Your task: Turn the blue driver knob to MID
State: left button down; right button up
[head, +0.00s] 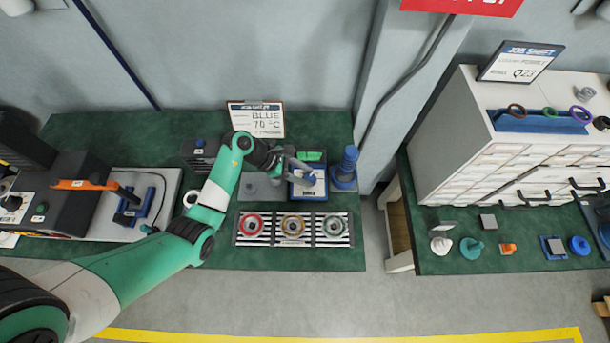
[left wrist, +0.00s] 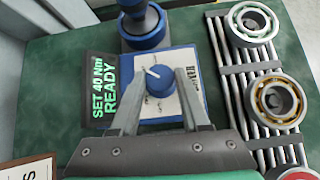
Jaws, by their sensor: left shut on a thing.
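The blue driver knob (left wrist: 160,82) sits on a white-faced driver panel with a blue frame (left wrist: 196,60), and a white pointer line shows on its top. My left gripper (left wrist: 160,84) has its two fingers on either side of the knob and is shut on it. In the head view my left gripper (head: 302,172) reaches the driver panel (head: 308,190) from the left, over the knob. The panel's markings are partly hidden by the fingers. A sign beside the panel (left wrist: 102,88) reads SET 40 Nm READY. My right gripper is not in view.
A blue post-like tool (head: 345,168) stands right of the panel. A striped rack (head: 264,238) with three ringed parts lies in front. A white drawer cabinet (head: 450,150) is on the right bench.

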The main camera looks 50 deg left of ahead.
pick_arm(q)
jog(key=shift+m, duration=0.4)
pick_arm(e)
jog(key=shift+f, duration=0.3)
pick_arm(q)
jog(key=shift+c, duration=1.9)
grip_release()
jog(key=shift+a, duration=0.1)
jog(key=p+v, duration=0.3)
jog(key=v, duration=0.7)
jog(key=shift+a+r, duration=0.3)
jog(key=shift+a, duration=0.05)
jog(key=shift+s+a+r, duration=0.2)
jog(key=shift+s+r, duration=0.05)
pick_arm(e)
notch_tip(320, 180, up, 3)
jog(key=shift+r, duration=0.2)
